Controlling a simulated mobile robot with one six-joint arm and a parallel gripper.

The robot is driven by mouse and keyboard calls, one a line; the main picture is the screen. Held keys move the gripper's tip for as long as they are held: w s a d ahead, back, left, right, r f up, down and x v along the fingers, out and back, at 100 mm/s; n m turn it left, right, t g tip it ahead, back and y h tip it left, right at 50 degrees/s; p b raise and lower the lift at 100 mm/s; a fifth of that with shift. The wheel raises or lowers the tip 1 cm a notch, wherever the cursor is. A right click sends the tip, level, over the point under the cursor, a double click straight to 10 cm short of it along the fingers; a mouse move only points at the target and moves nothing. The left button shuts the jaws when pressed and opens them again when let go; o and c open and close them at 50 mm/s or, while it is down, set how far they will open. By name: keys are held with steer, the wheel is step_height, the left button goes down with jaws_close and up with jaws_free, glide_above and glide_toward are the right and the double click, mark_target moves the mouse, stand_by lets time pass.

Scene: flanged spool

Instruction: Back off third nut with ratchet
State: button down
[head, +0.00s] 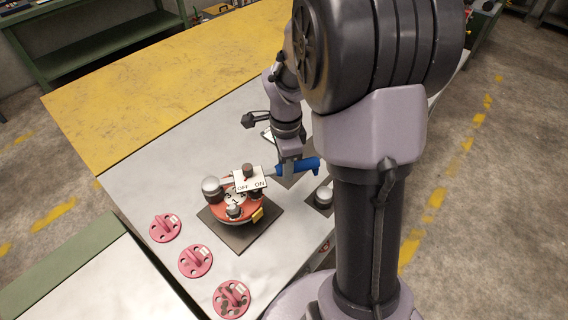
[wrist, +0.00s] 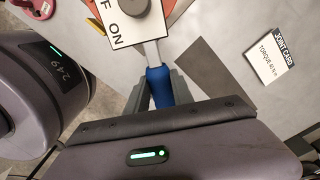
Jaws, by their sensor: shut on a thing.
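The flanged spool (head: 228,212) has an orange-red flange with nuts around it and stands on a dark square plate (head: 244,239). The ratchet has a blue handle (head: 308,165) and a white OFF/ON plate (head: 246,183) at its head, over the back right of the flange. In the wrist view the ratchet's OFF/ON plate (wrist: 122,22) is at the top, with the pale shaft leading to the blue handle (wrist: 158,90). My gripper (head: 288,170) is shut on the handle; its fingers (wrist: 160,84) lie either side. The nut under the ratchet head is hidden.
Several pink-red discs with holes (head: 195,261) lie along the table's front left. A short metal cylinder (head: 323,195) stands on a dark pad right of the spool. A joint card (wrist: 277,56) lies on the grey table (head: 140,185). The yellow surface (head: 150,90) behind is clear.

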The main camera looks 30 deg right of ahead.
steer(key=shift+s+r, duration=0.15)
stand_by(0.9)
steer(key=shift+w, duration=0.2)
steer(key=shift+w+d, duration=0.1)
steer(key=shift+w, duration=0.2)
step_height(320, 180, up, 6)
steer(key=p, duration=0.4)
steer(key=shift+p, duration=0.3)
steer(key=shift+f, duration=0.2)
